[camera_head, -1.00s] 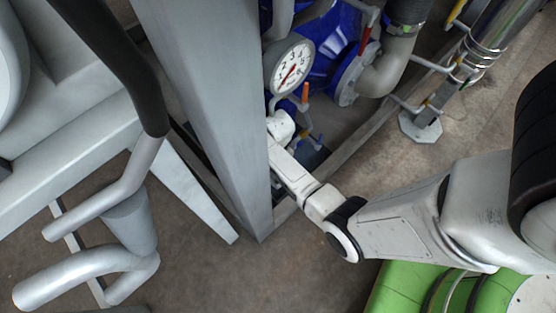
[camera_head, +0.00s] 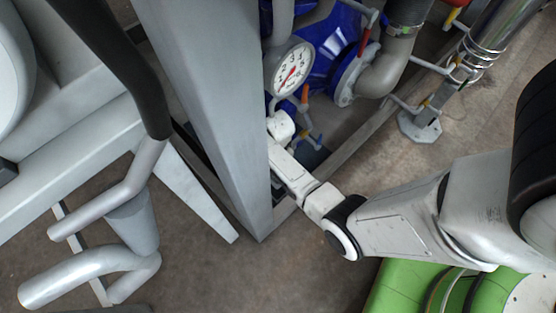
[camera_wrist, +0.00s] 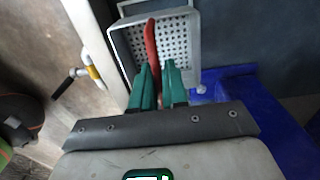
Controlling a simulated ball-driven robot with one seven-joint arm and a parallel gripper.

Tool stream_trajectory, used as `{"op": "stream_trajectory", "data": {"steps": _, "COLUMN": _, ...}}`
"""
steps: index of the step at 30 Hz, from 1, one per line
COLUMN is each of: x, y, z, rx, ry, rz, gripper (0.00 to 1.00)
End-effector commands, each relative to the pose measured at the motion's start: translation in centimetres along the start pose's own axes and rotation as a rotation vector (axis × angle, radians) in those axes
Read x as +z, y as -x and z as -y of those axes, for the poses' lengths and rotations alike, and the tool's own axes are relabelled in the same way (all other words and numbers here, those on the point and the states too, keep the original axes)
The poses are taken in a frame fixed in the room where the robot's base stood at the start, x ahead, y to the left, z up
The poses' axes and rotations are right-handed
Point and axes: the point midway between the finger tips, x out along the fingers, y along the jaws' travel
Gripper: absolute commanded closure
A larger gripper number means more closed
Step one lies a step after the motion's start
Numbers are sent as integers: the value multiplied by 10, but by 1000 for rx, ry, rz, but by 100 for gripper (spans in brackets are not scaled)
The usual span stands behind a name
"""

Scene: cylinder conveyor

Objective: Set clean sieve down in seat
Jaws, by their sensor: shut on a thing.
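The sieve (camera_wrist: 185,39) is a light grey, square-rimmed basket with a perforated face, at the top middle of the wrist view. A red handle (camera_wrist: 151,46) runs up across it. My gripper (camera_wrist: 157,70) has green fingers that are shut on the red handle, with the sieve just beyond the fingertips. In the head view, the sieve and fingertips are hidden behind the grey post and machinery. I cannot make out the seat clearly, nor whether the sieve touches it.
A wide grey post (camera_head: 205,100) stands close left of my forearm. A dial gauge (camera_head: 291,70) and blue machinery (camera_head: 335,40) lie beyond. A blue part (camera_wrist: 245,110) is right of my gripper. A yellow-and-white valve handle (camera_wrist: 88,72) is at left.

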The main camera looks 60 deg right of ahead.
Motion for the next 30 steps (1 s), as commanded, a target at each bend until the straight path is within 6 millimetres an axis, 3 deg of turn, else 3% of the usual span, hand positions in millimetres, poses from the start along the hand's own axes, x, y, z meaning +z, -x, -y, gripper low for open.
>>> {"op": "stream_trajectory", "data": {"steps": 17, "x": 0, "y": 0, "z": 0, "rx": -1, "ry": 0, "rz": 0, "gripper": 100}}
{"op": "stream_trajectory", "data": {"steps": 30, "x": 0, "y": -17, "z": 0, "rx": -1, "ry": 0, "rz": 0, "gripper": 100}}
